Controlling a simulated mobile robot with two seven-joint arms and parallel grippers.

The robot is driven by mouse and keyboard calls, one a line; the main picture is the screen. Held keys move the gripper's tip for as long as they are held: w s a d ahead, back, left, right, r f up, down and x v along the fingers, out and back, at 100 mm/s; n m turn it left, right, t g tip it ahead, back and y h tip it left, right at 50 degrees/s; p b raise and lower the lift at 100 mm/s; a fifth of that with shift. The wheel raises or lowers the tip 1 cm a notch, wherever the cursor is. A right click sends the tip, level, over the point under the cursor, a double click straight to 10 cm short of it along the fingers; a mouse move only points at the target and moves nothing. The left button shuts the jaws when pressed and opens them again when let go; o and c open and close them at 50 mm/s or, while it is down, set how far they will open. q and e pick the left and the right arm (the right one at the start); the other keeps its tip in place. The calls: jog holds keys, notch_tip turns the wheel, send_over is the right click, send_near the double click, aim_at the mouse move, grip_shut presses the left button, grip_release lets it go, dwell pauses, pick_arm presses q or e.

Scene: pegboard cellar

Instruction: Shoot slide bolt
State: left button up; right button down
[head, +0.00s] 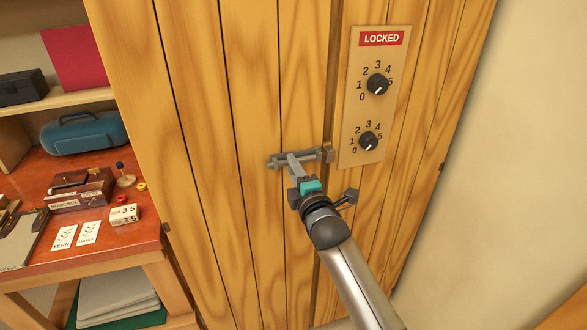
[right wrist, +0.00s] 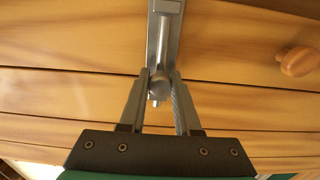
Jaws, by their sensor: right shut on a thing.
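The grey slide bolt (head: 277,161) is mounted level on the plank door, left of the seam. Its keeper (head: 328,154) sits at the seam, at the bolt's right end. I cannot tell whether the rod is inside the keeper. My right gripper (head: 296,168) is at the bolt from the front, shut on its knob. In the right wrist view, the round bolt knob (right wrist: 159,88) sits between the two fingers, and the bolt plate (right wrist: 176,50) runs up from it. My left gripper is not in view.
A panel (head: 350,110) with a red LOCKED sign (head: 381,38) and two dials (head: 377,84) is right of the seam. A wooden knob (right wrist: 297,62) shows in the right wrist view. A red-brown bench (head: 130,240) with boxes and cards stands left.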

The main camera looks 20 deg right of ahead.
aim_at(310, 160)
jog(key=shift+d, duration=0.1)
dwell(0.4)
jog(key=shift+w+d+p, duration=0.1)
jog(key=shift+d+p, duration=0.3)
jog(key=shift+d, duration=1.95)
jog(key=c, duration=0.6)
grip_release()
jog(key=shift+d, duration=0.15)
jog(key=shift+c, duration=0.2)
jog(key=shift+s, duration=0.4)
jog(key=s, duration=1.4)
jog(key=shift+s+d, duration=0.15)
jog(key=shift+s, duration=0.1)
